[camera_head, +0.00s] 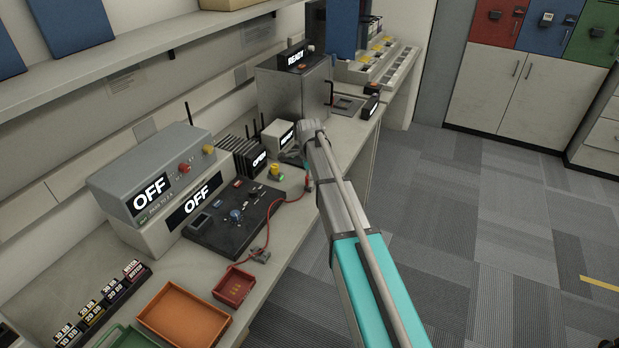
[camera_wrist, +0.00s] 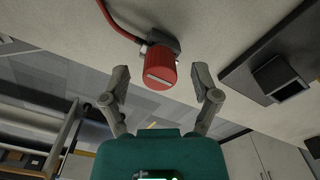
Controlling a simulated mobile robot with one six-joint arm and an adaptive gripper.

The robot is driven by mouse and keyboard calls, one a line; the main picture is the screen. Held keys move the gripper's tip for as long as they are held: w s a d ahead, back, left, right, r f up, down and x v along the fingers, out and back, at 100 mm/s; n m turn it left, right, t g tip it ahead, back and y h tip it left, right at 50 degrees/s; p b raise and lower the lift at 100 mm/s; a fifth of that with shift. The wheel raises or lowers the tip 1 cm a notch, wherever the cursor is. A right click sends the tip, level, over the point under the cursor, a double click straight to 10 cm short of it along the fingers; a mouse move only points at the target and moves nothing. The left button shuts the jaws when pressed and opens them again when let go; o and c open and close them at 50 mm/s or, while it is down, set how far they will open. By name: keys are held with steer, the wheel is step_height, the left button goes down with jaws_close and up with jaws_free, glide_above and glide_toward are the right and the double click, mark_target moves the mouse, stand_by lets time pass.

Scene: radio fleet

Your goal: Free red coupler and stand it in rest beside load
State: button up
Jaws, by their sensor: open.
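The red coupler (camera_wrist: 160,68) is a short cylinder with a pale stripe on its end face, set against a dark grey bracket (camera_wrist: 165,44) on the bench. A red cable (camera_wrist: 112,22) runs from it. My gripper (camera_wrist: 162,76) is open, one finger on each side of the coupler, with gaps visible. A black finned unit (camera_head: 236,150) stands nearby, perhaps the load. I cannot make out the rest for certain.
A dark plate with a square block (camera_wrist: 280,78) lies right of the gripper in the wrist view. On the bench stand a grey unit reading OFF (camera_head: 150,180), a black control panel (camera_head: 235,217), a yellow-topped button (camera_head: 276,172) and a small red tray (camera_head: 234,286). The floor is clear.

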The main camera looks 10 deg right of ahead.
steer(key=shift+r+p, duration=4.6)
steer(key=shift+r, duration=0.1)
steer(key=s+d+n, duration=0.1)
steer(key=s+n, duration=1.7)
steer(key=s, duration=1.1)
steer(key=shift+d, duration=0.3)
steer(key=c, duration=0.3)
